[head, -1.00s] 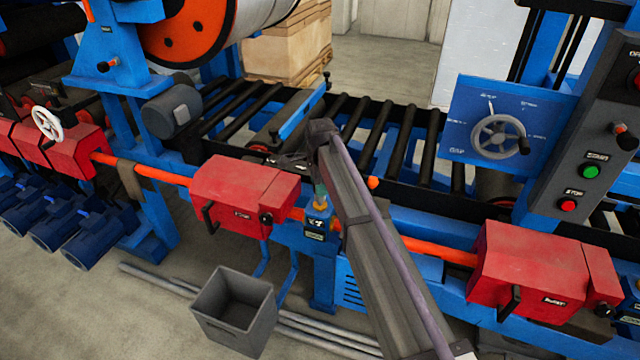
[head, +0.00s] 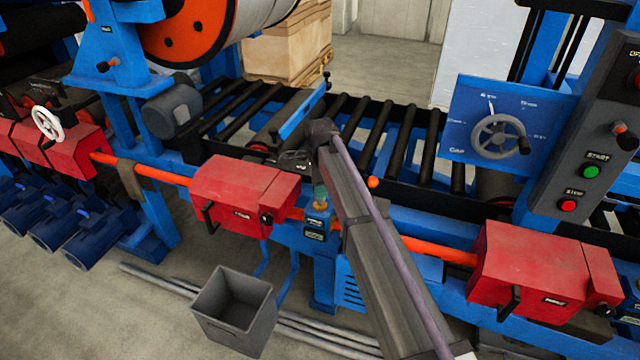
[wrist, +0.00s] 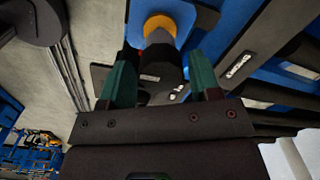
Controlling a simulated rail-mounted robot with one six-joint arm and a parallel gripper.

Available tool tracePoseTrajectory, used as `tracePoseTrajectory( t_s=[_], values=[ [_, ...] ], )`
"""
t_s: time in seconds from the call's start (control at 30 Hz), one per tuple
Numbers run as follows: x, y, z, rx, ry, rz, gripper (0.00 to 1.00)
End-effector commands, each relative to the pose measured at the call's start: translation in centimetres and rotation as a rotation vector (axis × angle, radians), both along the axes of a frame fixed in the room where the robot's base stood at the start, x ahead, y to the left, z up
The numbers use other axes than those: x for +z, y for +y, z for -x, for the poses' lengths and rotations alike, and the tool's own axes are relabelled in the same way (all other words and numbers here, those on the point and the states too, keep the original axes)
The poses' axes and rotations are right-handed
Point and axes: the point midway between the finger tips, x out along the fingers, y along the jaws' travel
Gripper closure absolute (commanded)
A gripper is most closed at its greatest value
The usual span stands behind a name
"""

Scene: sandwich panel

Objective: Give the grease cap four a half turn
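A yellow-orange fitting (head: 320,205) stands on the blue frame below the orange bar, just under my gripper (head: 320,190). In the wrist view a yellow-orange round end (wrist: 160,24) with a grey tapered body lies straight ahead, between the lines of the two teal fingers of my gripper (wrist: 162,82). The fingers stand apart, one to each side of the grey body, with a visible gap. I cannot tell whether they touch it. Which numbered grease cap this is cannot be read; small labels sit below it in the head view.
Red housings (head: 245,195) and (head: 535,270) flank the spot along the orange bar. The roller conveyor (head: 400,140) runs behind. A grey bin (head: 235,310) stands on the floor in front. A handwheel panel (head: 505,120) and a button box (head: 590,150) are at the right.

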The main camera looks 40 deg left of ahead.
Motion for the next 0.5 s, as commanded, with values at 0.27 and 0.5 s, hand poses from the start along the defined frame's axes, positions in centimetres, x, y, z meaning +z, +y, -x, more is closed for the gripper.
tracePoseTrajectory(
  t_s=[0.27, 0.5],
  values=[
    [0.0, 0.0, 0.0, 0.0, -0.001, -0.001, 0.31],
    [1.8, 0.0, 0.0, 0.0, -0.001, -0.001, 0.31]
  ],
)
